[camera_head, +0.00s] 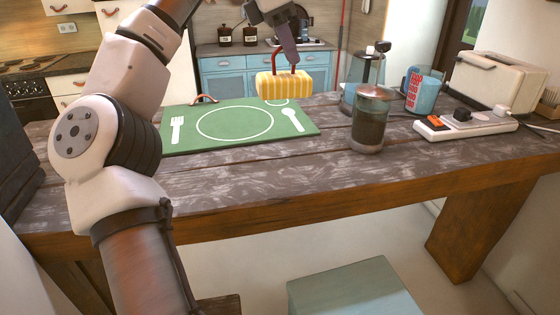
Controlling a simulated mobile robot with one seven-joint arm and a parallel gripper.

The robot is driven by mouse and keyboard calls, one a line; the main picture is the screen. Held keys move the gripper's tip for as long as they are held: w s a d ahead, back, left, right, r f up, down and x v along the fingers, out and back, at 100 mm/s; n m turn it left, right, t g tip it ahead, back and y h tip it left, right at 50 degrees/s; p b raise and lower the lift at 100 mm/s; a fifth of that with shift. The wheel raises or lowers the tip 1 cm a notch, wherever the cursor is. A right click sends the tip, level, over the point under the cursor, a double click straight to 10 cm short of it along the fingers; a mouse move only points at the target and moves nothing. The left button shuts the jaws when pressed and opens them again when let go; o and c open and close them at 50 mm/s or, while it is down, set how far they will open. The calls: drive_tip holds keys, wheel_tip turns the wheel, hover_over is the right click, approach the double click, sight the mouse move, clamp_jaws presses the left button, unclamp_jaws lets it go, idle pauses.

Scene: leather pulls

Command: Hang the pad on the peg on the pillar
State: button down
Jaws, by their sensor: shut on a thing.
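A yellow pad (284,85) with pale stripes hangs from a red loop (274,58), above the far edge of the green placemat. My gripper (291,62) comes down from the top of the view and is shut at the loop, with the pad just below it. The fingertips are small and dark, so the exact grip is hard to see. A slim dark upright with a black knob (382,47) stands to the right, partly behind glassware. I cannot tell whether it is the pillar with the peg.
The green placemat (190,141) lies flat on the wooden table (330,190). A lidded jar (370,120), a blue cup (424,92), a power strip (465,124) and a toaster (495,82) stand at the right. The table's front middle is clear.

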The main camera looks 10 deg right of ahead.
drive_tip(key=shift+w+r, duration=0.1)
drive_tip(key=shift+w, duration=0.2)
drive_tip(key=shift+s, duration=0.2)
wheel_tip(320, 180, down, 20)
drive_tip(key=shift+r, duration=0.2)
drive_tip(key=shift+f, duration=0.15)
drive_tip(key=c, duration=1.6)
unclamp_jaws()
drive_tip(key=shift+o, duration=0.2)
drive_tip(key=shift+w, duration=0.1)
